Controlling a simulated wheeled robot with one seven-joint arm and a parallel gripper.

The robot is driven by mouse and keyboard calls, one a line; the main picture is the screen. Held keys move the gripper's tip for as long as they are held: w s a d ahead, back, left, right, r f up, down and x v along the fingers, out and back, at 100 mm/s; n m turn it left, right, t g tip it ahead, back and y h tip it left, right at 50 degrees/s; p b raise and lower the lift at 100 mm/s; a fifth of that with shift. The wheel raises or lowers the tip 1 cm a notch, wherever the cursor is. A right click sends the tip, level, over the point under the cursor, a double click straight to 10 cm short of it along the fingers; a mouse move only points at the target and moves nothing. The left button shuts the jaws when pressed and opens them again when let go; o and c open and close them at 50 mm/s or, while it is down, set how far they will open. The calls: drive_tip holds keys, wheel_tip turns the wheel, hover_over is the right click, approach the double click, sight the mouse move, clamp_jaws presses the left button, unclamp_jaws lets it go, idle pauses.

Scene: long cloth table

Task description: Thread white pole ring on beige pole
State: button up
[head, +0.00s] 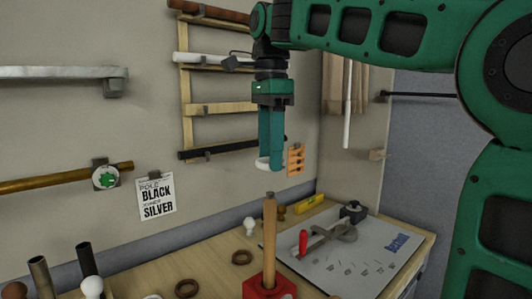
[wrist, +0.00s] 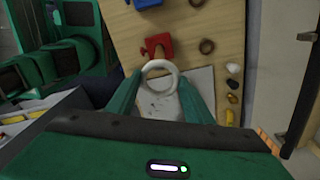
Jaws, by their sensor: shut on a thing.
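My gripper (head: 270,150) hangs pointing down from the arm, shut on the white pole ring (head: 262,164). In the wrist view the ring (wrist: 144,69) sits between the two fingertips (wrist: 160,86), its opening facing the camera. The beige pole (head: 270,235) stands upright in a red base (head: 267,286) on the table. In the head view the ring is above the pole's top and apart from it. In the wrist view the red base (wrist: 164,42) shows just beyond the ring; the pole itself is hard to make out there.
Brown rings (head: 242,257) and a white knob (head: 249,226) lie left of the pole. A grey sheet (head: 365,262) with a red-handled tool (head: 303,242) lies to its right. Dark poles (head: 87,260) stand at the left.

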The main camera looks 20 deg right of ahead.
sight(270, 193)
drive_tip(key=shift+f, duration=4.6)
drive_tip(key=o, duration=1.1)
wheel_tip(270, 193, up, 11)
drive_tip(key=shift+f, duration=0.15)
